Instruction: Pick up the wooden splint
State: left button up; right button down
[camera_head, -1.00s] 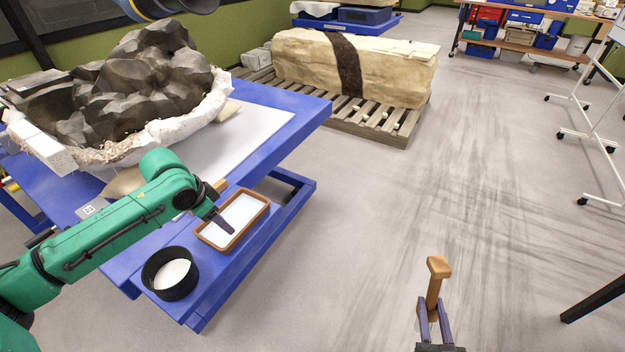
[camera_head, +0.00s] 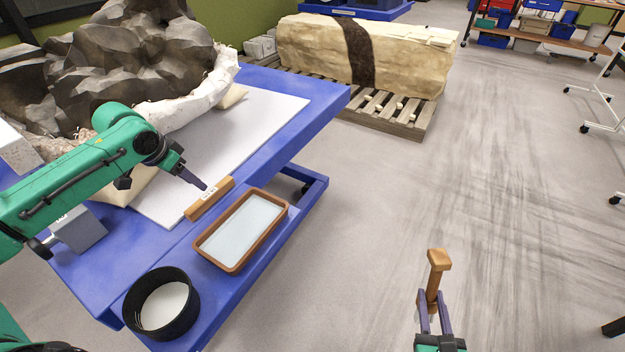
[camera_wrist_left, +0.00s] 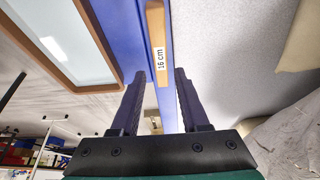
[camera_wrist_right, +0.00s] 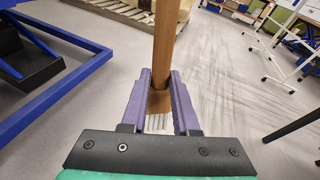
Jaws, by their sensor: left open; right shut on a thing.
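The wooden splint (camera_head: 209,198) is a short tan bar with a white label, lying on the blue table beside the white sheet. In the left wrist view the splint (camera_wrist_left: 156,35) reads "16 cm" and lies ahead of the open fingers. My left gripper (camera_head: 198,184) is open and empty, close to the splint in the head view; I cannot tell whether it touches. It also shows in the left wrist view (camera_wrist_left: 157,85). My right gripper (camera_head: 433,300) is shut on a wooden-handled tool (camera_head: 438,260), held upright over the floor; it also shows in the right wrist view (camera_wrist_right: 159,95).
A brown-rimmed tray (camera_head: 205,256) of pale liquid and a black round bowl (camera_head: 192,312) of white material stand at the table's front. A dark fossil block (camera_head: 130,60) in a white jacket fills the back. A pallet (camera_head: 412,125) bears a pale stone block. Open floor lies right.

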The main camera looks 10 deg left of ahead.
aim_at(208, 195)
pick_arm(q)
jog(key=x, duration=0.5)
jog(key=shift+s+f, duration=0.15)
jog(key=shift+f, duration=0.3)
jog(key=shift+w+f, duration=0.25)
jog(key=shift+f, duration=0.15)
grip_shut()
dwell(0.5)
